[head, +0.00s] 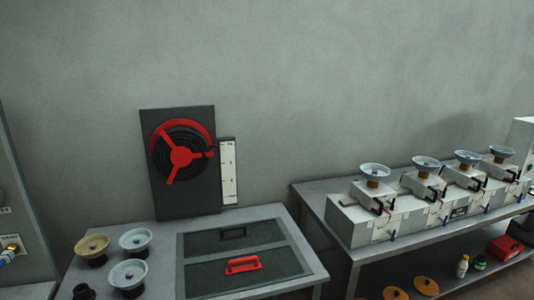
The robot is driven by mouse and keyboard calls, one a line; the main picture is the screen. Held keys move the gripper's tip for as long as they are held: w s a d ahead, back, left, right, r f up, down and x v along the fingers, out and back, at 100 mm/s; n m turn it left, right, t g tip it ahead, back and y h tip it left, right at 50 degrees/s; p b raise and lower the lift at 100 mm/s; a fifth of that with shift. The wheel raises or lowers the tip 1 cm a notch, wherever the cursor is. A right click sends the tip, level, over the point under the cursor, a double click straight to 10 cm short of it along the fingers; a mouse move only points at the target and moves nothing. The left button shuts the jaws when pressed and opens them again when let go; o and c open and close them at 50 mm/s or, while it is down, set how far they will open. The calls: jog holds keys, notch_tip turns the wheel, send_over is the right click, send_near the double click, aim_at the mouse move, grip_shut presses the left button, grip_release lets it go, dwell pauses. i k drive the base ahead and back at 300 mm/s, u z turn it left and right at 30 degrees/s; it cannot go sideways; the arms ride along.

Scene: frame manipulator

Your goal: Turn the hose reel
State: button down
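The hose reel (181,156) is a red wheel with a thick rim arc and spokes around a red hub, over a black coiled hose. It is mounted on a dark upright panel (185,205) at the back of a grey table. A white scale strip (228,172) with marks stands just right of the panel. My gripper is not in the head view, so its state and its place relative to the reel do not show.
At right, a second bench (330,240) carries several white valve boxes (365,230). A cabinet edge (15,215) is at far left.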

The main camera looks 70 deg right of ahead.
aim_at(179, 150)
jog(key=z, duration=0.3)
jog(key=i, duration=1)
jog(key=z, duration=0.05)
